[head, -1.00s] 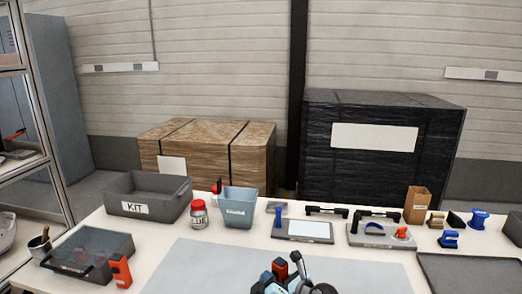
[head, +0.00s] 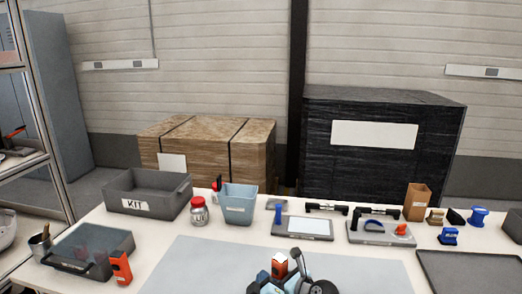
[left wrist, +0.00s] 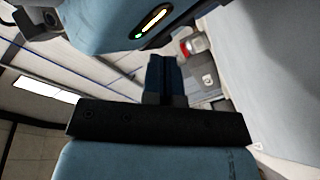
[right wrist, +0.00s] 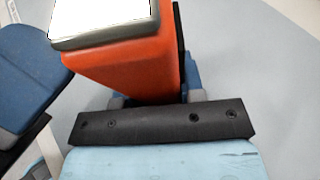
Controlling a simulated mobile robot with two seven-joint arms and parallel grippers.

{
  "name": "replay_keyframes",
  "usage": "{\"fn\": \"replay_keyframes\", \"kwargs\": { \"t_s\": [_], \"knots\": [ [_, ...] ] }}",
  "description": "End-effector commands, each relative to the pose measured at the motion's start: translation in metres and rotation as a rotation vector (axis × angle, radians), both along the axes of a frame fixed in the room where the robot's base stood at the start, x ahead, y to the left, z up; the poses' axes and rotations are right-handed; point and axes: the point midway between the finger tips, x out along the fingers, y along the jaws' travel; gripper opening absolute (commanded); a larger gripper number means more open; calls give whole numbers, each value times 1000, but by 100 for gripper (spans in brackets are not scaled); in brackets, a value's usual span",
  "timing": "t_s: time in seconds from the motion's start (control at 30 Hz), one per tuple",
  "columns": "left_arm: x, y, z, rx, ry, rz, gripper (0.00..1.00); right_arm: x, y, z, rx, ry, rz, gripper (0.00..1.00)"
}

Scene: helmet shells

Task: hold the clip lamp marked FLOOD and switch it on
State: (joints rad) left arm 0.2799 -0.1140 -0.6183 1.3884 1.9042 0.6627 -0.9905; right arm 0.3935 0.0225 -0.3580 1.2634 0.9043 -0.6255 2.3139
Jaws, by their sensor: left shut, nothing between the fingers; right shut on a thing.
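An orange clip lamp (head: 280,269) with a bright white, glowing face is at the bottom middle of the head view. It fills the upper part of the right wrist view (right wrist: 125,65), its face bright white at the top. My right gripper (right wrist: 190,82) is shut on it above the table; the lamp partly hides the fingers. My left gripper (left wrist: 165,72) is shut and empty, close by the lamp in the head view. A second orange lamp-like thing (head: 121,268) stands on the table at the left. I cannot read a FLOOD mark on either.
A grey KIT bin (head: 148,205), a grey tray (head: 62,268), a jar (head: 199,214) and a blue bin (head: 238,218) stand at the left. Small parts and a dark tray (head: 470,270) lie at the right. The grey mat (head: 210,265) is largely clear.

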Motion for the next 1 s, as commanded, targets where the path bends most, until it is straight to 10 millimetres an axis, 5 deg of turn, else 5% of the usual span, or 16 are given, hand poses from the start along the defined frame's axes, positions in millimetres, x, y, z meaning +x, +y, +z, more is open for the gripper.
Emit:
{"fn": "replay_keyframes", "kwargs": {
  "t_s": [0.5, 0.97, 1.0],
  "knots": [
    [-36, 37, -1, 0, 0, 1, 0, 0, 0, 0, 0, 0, 0, 11],
    [-39, 40, 0, 1, -1, 1, 0, 0, 0, 0, 0, 0, 0, 11],
    [-39, 40, 0, 1, -1, 1, 0, 0, 0, 0, 0, 0, 0, 45]
  ]
}}
